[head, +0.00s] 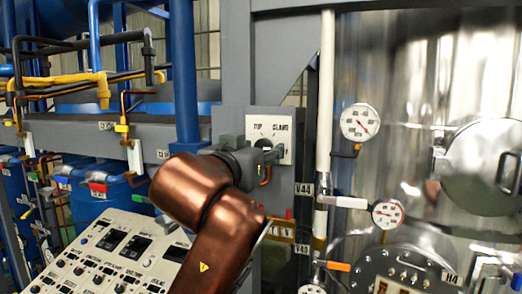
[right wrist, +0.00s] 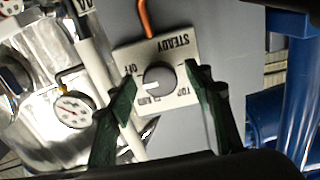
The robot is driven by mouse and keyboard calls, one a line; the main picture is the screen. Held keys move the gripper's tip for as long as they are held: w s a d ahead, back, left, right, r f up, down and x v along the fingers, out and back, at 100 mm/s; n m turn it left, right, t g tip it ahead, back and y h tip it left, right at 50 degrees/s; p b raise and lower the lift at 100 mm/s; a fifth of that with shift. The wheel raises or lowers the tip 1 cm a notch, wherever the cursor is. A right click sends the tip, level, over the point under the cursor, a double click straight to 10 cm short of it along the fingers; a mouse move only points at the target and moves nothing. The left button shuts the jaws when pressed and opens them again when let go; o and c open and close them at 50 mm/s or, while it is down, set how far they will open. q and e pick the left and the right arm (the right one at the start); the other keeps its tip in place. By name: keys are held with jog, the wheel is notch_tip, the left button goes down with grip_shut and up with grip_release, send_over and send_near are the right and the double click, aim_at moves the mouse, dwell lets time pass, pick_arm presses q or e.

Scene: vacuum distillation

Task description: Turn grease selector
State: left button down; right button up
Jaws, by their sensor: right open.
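The grease selector is a round grey knob (right wrist: 160,77) on a square white label plate (right wrist: 186,92), which is fixed to a grey post. The plate also shows in the head view (head: 286,126), where my gripper hides most of the knob. In the right wrist view, words such as STEADY and OFF surround the knob, and a white mark on it points to the picture's lower left. My right gripper (right wrist: 163,74) is open, with one green finger on each side of the knob. Gaps show between fingers and knob. My left gripper is not in view.
Right of the post are a pale vertical pipe (head: 325,110), pressure gauges (head: 360,122) and a shiny steel vessel (head: 420,75). A sloped control panel (head: 95,265) stands at lower left. Blue pipes (head: 184,75) and a grey beam (head: 75,133) lie to the left.

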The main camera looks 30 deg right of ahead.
jog(key=v, duration=1.2)
jog(key=shift+d, duration=0.1)
